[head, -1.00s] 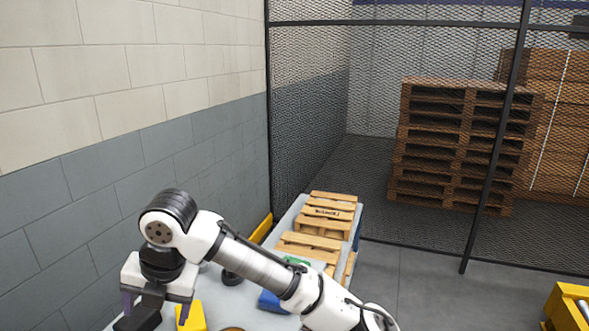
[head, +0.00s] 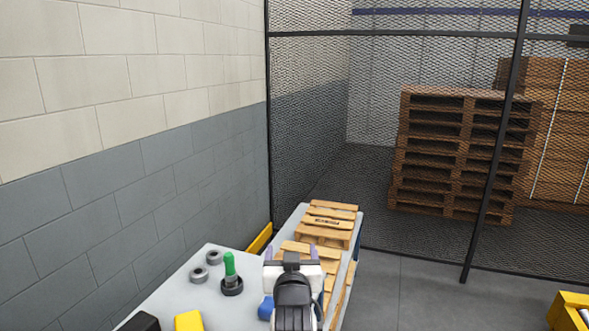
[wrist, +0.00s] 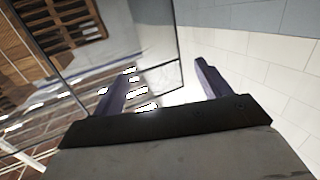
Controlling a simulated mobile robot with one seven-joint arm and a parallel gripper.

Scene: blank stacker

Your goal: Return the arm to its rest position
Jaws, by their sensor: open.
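My gripper (head: 291,254) is at the bottom middle of the head view, in front of the small wooden pallets, with its fingers pointing away from me. In the wrist view my gripper (wrist: 165,85) shows two dark purple fingers spread wide with nothing between them. My arm is folded in close, and only its end shows in the head view. The wrist view looks out past the fingers to the mesh fence, the wall and wooden pallets, tilted.
A grey table (head: 165,297) holds a green peg on a black base (head: 231,272), grey rings (head: 199,274), a yellow block (head: 189,321), a black object (head: 139,322) and small pallets (head: 323,236). A blue piece (head: 265,309) is partly hidden. A mesh fence (head: 400,60) stands behind.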

